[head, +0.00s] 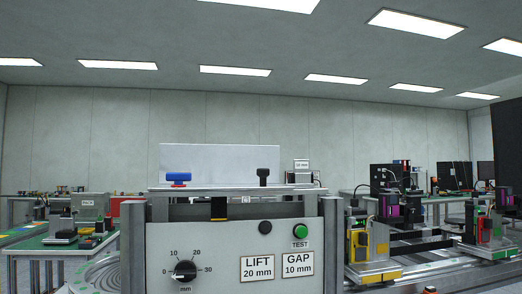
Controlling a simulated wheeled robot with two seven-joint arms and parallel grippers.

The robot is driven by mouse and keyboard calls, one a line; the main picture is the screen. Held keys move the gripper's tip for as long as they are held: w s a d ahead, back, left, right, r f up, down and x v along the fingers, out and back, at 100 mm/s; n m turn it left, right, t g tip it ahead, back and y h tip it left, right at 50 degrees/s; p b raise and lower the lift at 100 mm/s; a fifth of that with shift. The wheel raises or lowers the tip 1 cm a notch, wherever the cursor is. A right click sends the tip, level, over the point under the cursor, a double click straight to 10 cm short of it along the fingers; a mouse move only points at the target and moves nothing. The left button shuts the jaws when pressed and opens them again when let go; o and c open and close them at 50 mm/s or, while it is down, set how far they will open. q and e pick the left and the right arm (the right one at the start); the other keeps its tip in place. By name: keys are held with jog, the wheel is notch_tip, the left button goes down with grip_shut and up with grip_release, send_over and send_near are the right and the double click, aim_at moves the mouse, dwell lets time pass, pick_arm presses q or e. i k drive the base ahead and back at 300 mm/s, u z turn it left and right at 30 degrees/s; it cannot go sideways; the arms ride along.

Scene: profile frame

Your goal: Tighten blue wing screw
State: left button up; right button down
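The blue wing screw (178,177) stands on the left part of a flat metal rail (225,188) on top of a grey machine, with a red part (176,185) under its left wing. A black knob or screw (264,176) stands farther right on the same rail. A white upright panel (220,160) rises behind the blue screw. Neither of my grippers shows in the head view. How tight the screw is cannot be told.
The machine's front panel (217,235) carries a dial (185,270), a green TEST button (301,231) and LIFT and GAP labels. Equipment with yellow and purple parts (370,240) stands to the right. A green-topped bench (60,244) is at the left.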

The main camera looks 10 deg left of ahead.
aim_at(178, 178)
jog(key=z, duration=0.15)
jog(key=i, duration=0.35)
jog(key=u, duration=0.8)
